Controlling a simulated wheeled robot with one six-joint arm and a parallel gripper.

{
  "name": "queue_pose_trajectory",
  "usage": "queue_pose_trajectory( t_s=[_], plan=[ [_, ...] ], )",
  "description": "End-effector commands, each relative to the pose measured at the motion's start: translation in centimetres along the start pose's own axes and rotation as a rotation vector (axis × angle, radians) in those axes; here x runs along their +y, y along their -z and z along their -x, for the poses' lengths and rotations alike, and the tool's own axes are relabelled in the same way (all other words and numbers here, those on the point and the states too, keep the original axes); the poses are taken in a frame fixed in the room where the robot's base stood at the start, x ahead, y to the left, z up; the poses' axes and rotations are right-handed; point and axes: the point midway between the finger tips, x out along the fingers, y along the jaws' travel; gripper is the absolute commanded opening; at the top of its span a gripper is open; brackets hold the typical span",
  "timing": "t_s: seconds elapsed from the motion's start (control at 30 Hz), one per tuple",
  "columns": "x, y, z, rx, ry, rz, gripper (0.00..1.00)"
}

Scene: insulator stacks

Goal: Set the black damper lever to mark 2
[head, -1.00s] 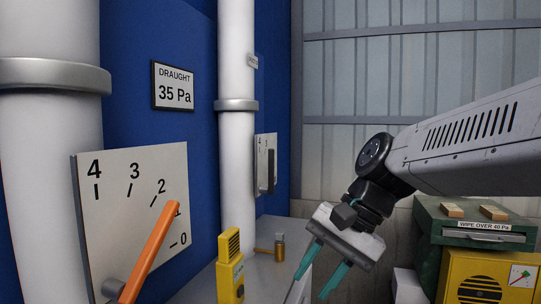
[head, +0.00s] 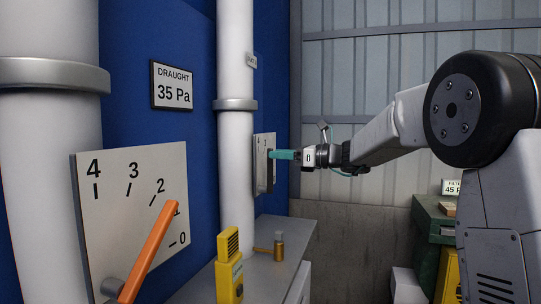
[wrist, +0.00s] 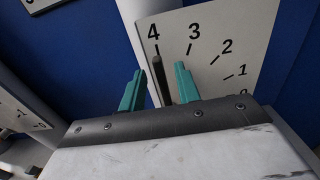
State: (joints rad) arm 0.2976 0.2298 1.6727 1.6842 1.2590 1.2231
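The black damper lever (wrist: 160,80) shows in the wrist view as a dark upright bar in front of a white scale plate (wrist: 225,40) marked 4, 3, 2, 1. Its tip lies just below mark 4. My gripper (wrist: 158,88) is open. Its teal fingers stand on either side of the lever in this view, with the lever closer to the right finger. Whether either finger touches it I cannot tell. In the head view my gripper (head: 274,155) reaches left to the far scale plate (head: 262,165). The lever's lower end is hidden behind my gripper body in the wrist view.
A nearer scale plate (head: 120,200) carries an orange lever (head: 150,252) whose tip covers mark 1. A sign (head: 172,86) reads draught 35 Pa. A white pipe (head: 237,150) stands between the plates. A yellow device (head: 229,270) and a brass fitting (head: 278,248) are on the grey bench.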

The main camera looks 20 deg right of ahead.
Motion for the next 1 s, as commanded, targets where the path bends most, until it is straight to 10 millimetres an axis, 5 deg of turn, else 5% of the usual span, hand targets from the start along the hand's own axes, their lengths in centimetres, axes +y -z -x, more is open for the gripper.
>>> queue_pose_trajectory(
  t_s=[0.2, 0.57, 0.7, 1.0],
  plan=[
    [0.0, 0.1, -2.8, 0.002, -0.001, 0.001, 0.33],
    [0.1, 0.0, -3.4, 0.002, 0.000, 0.002, 0.33],
    [0.1, 0.0, -3.4, 0.002, 0.000, 0.002, 0.00],
    [-0.7, 0.0, -2.6, 0.002, 0.011, -0.012, 0.00]
  ],
)
